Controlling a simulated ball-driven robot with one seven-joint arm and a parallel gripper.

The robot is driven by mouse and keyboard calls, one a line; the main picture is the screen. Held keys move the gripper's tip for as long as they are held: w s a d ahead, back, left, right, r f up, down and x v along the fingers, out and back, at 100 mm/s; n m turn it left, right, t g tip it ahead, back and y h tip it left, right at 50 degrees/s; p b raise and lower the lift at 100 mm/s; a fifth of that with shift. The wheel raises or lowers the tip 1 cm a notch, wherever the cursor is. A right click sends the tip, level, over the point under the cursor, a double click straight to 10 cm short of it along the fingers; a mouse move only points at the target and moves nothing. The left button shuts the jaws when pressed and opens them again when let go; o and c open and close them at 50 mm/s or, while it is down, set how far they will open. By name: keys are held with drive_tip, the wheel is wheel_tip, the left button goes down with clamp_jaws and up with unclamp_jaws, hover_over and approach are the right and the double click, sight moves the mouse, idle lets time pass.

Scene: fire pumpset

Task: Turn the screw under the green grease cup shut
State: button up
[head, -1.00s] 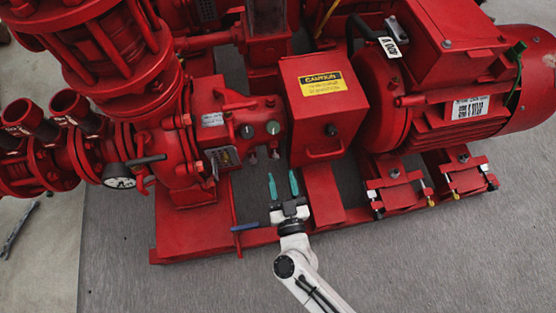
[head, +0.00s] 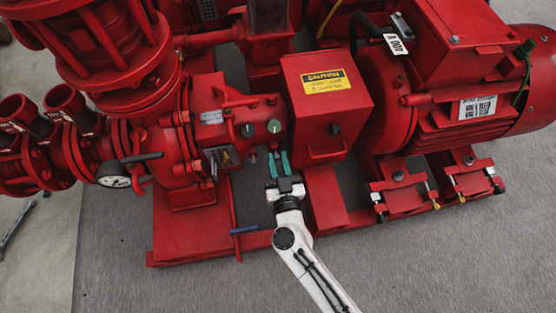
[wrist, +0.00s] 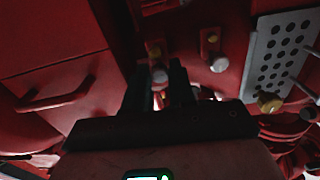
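The green grease cup (head: 274,126) sits on the front of the red pump bearing housing in the head view. A small screw (head: 276,147) hangs under it, partly hidden by my fingertips. My gripper (head: 278,154) is just below and in front of that screw, its teal fingers pointing up toward it. The wrist view shows the pale screw head (wrist: 160,75) in the narrow gap between the dark fingers of my gripper (wrist: 160,80). The fingers look apart; I cannot tell whether they touch the screw. The cup is not visible in the wrist view.
A dark cup (head: 247,130) stands left of the green one, with its own screw (wrist: 217,63) in the wrist view. A red box with a yellow caution label (head: 326,81) is close on the right. A blue-handled lever (head: 244,229) is below left.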

clamp_jaws()
drive_tip(key=shift+m, duration=0.3)
drive_tip(key=m+p, duration=0.1)
drive_tip(key=m, duration=0.2)
drive_tip(key=shift+r, duration=0.1)
drive_tip(key=m, duration=0.5)
drive_tip(key=shift+d+m, duration=0.1)
drive_tip(key=shift+m, duration=0.3)
drive_tip(key=m, duration=0.5)
drive_tip(key=shift+f+m, duration=0.2)
drive_tip(key=shift+m, duration=0.1)
drive_tip(key=m+b, duration=0.1)
drive_tip(key=m, duration=0.4)
drive_tip(key=shift+b, duration=0.35)
drive_tip(key=shift+m, duration=0.4)
